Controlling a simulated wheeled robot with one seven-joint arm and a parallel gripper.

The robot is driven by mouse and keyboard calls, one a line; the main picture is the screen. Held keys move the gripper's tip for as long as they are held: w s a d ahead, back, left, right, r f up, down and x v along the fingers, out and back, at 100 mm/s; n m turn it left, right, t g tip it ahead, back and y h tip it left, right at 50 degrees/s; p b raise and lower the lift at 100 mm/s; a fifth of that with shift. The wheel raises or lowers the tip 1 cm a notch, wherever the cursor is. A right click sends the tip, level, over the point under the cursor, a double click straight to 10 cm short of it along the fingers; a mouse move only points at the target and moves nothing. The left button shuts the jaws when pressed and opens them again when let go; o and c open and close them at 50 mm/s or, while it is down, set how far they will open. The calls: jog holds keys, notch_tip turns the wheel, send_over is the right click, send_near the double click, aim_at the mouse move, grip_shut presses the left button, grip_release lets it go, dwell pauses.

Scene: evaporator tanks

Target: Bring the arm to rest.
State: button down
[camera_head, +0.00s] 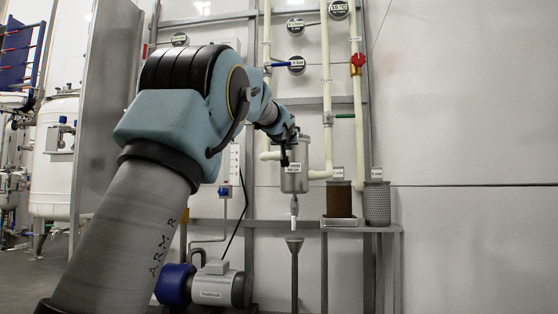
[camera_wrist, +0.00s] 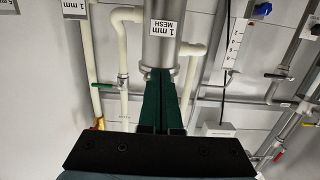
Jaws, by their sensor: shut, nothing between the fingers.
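My arm rises from the lower left in the head view and reaches out toward the wall piping. My gripper (camera_head: 285,160) is at the far end, just beside the upper part of a metal strainer canister (camera_head: 294,181). In the wrist view, the green fingers of my gripper (camera_wrist: 160,74) are shut together and empty. I cannot tell whether the fingertips touch the canister.
Cream pipes (camera_head: 327,90) with a red valve (camera_head: 357,60) run up the wall. A brown mesh cylinder (camera_head: 339,200) and a grey one (camera_head: 377,204) stand on a metal stand (camera_head: 362,228). A pump (camera_head: 213,285) sits low. The right wall is clear.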

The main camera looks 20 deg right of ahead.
jog(key=a+f+n+g+y+p, duration=0.25)
jog(key=a+f+p, duration=0.5)
jog(key=a, duration=0.45)
jog(key=s+a+f+g+y+p, duration=0.3)
jog(key=s+a+f+g+p, duration=0.35)
jog(key=a+f, duration=0.5)
jog(key=s+a+f+g+p, duration=0.2)
jog(key=s+a+p, duration=0.2)
jog(key=s, duration=0.5)
jog(key=s+a+f+n+g+y+p, duration=0.1)
jog(key=s+a+f+p, duration=0.2)
jog(key=s, duration=0.7)
jog(key=s+a+f+g+p, duration=0.2)
jog(key=s+a+p, duration=0.25)
jog(key=s, duration=0.45)
notch_tip(320, 180, up, 37)
jog(key=p, duration=3.5)
jog(key=shift+w+a+r+p, duration=0.15)
jog(key=shift+w+a+p, duration=0.15)
jog(key=shift+p, duration=0.1)
